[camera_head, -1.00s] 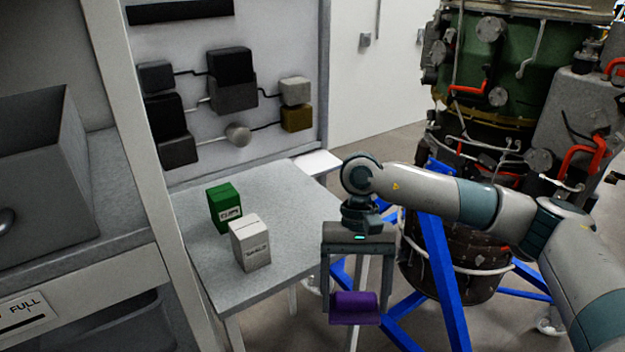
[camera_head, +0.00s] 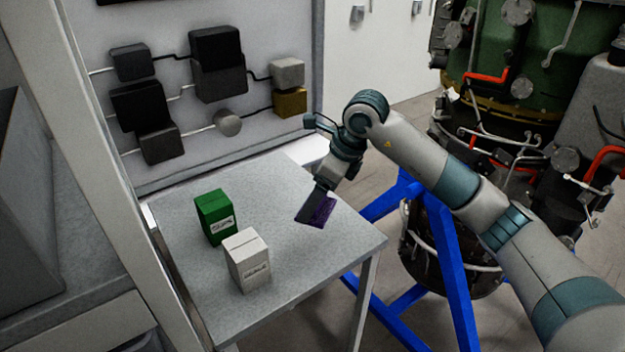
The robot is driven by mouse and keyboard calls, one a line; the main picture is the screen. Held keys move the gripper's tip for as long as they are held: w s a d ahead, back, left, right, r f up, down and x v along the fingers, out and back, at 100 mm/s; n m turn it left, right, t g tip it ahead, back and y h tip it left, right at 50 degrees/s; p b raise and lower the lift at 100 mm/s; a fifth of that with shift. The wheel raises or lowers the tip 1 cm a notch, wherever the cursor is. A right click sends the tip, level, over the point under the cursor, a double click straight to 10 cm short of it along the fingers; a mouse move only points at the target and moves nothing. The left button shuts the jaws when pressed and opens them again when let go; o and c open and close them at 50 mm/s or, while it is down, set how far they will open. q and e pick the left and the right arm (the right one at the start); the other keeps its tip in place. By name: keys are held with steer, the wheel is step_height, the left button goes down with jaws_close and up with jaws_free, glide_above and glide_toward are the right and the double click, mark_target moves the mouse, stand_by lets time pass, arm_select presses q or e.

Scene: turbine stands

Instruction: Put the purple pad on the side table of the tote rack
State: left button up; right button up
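The purple pad (camera_head: 323,212) is at the fingertips of my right gripper (camera_head: 313,209), which is shut on it. The near finger hides part of the pad. Gripper and pad are over the right back part of the grey side table (camera_head: 330,252); I cannot tell whether the pad touches the top. My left gripper is not in view.
A green box (camera_head: 215,218) and a white box (camera_head: 247,260) stand on the table's left half. The table's right front is clear. A panel with blocks (camera_head: 218,65) rises behind. A blue stand (camera_head: 455,270) bears a turbine at the right.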

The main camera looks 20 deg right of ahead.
steer(key=shift+w+d+r+m+t+h, duration=0.15)
steer(key=shift+w+d+m, duration=0.05)
steer(key=shift+w+m, duration=0.35)
steer(key=shift+w+d+r+m+t+h, duration=0.15)
steer(key=shift+w+m, duration=0.3)
steer(key=shift+w, duration=0.05)
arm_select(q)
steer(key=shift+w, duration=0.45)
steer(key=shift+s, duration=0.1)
arm_select(e)
steer(key=shift+s, duration=0.1)
steer(key=shift+f+b, duration=1.5)
steer(key=shift+f, duration=1.6)
steer(key=shift+f+b, duration=0.7)
steer(key=shift+f, duration=0.15)
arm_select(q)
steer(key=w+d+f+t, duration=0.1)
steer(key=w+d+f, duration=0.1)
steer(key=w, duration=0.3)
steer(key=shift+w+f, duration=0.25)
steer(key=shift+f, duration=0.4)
arm_select(e)
steer(key=shift+f, duration=0.2)
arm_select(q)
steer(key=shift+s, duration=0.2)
